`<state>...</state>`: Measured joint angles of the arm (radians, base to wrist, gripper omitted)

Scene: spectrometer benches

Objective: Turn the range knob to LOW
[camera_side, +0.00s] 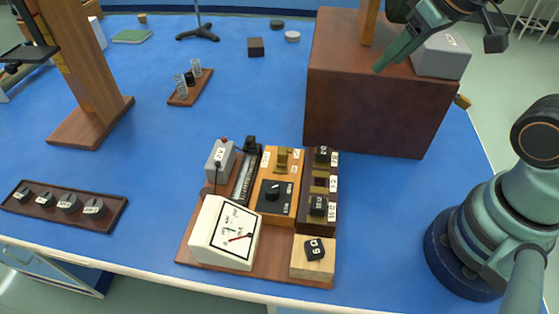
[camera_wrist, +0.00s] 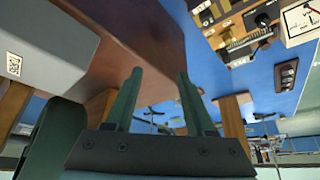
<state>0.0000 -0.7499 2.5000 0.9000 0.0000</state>
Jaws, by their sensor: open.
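The instrument board (camera_side: 185,252) stands at the front middle of the blue table. On it, an orange wooden box (camera_side: 262,217) carries a black panel with a round black knob (camera_side: 272,192) and small white labels. I cannot read which mark the knob points to, nor be sure that it is the range knob. A pale wood block (camera_side: 313,269) at the front right bears another black piece (camera_side: 314,250).
The big brown box (camera_side: 375,115) with a grey block (camera_side: 441,56) on it stands at the back right. A white meter (camera_side: 225,232) and a dark row of blocks (camera_side: 318,190) flank the orange box. A weight tray (camera_side: 62,217) lies left. Blue table is clear between.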

